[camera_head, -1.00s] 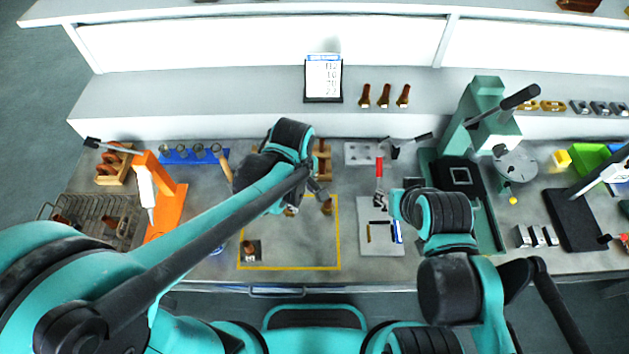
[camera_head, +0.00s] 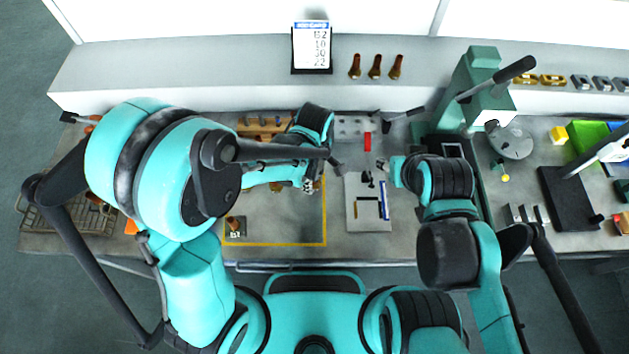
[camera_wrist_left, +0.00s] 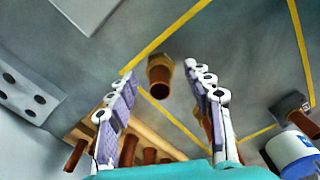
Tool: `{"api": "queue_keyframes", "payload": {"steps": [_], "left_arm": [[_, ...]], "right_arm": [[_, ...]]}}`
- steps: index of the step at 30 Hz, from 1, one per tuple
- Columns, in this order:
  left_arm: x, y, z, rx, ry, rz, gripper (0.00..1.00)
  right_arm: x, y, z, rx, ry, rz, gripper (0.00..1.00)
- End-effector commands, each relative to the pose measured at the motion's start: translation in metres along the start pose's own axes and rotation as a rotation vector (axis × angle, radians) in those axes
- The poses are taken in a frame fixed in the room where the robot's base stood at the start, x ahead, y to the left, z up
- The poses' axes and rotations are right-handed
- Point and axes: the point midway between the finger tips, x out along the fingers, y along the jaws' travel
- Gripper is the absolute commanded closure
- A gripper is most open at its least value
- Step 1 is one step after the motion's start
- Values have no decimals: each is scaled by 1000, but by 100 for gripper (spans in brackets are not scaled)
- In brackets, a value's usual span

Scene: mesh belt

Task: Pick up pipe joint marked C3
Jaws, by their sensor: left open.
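A brown, brass-collared pipe joint (camera_wrist_left: 160,75) stands on the bench at the yellow line in the left wrist view, between my left fingers but apart from them. I can read no C3 mark on it. In the head view it is mostly hidden by my left gripper (camera_head: 308,186), which is open and empty. Another joint on a dark marked block (camera_head: 234,228) stands at the lower left of the yellow outline; its mark is not clear. It also shows at the right of the left wrist view (camera_wrist_left: 293,106). My right gripper (camera_head: 396,172) is over the bench near the grey plate; its jaw opening is unclear.
A wooden rack (camera_wrist_left: 142,143) with several brown joints is close beside my left fingers. A grey plate (camera_head: 358,215) with small tools lies right of the yellow outline (camera_head: 272,244). A green press (camera_head: 480,95) stands at the right. The outline's middle is mostly clear.

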Motion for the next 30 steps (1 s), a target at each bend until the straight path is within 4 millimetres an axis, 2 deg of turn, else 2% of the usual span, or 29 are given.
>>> {"api": "queue_keyframes", "payload": {"steps": [3, 6, 9, 22, 26, 30], "left_arm": [[-1, 0, 0, 0, 0, 0, 51], [-1, 0, 0, 0, 0, 0, 78], [-1, 0, 0, 0, 0, 0, 100], [-7, 0, 0, 0, 0, 0, 100], [-23, 0, 0, 0, 0, 0, 100], [-49, -4, 4, 3, 0, 0, 100]], "right_arm": [[0, 0, 0, 0, 0, 0, 60], [0, 0, 0, 0, 0, 0, 60], [0, 0, 0, 0, 0, 0, 60], [-2, 0, -2, 0, 0, 0, 60], [-7, 0, -5, 0, 0, 0, 60], [-14, 0, -10, 0, 0, 0, 60]]}}
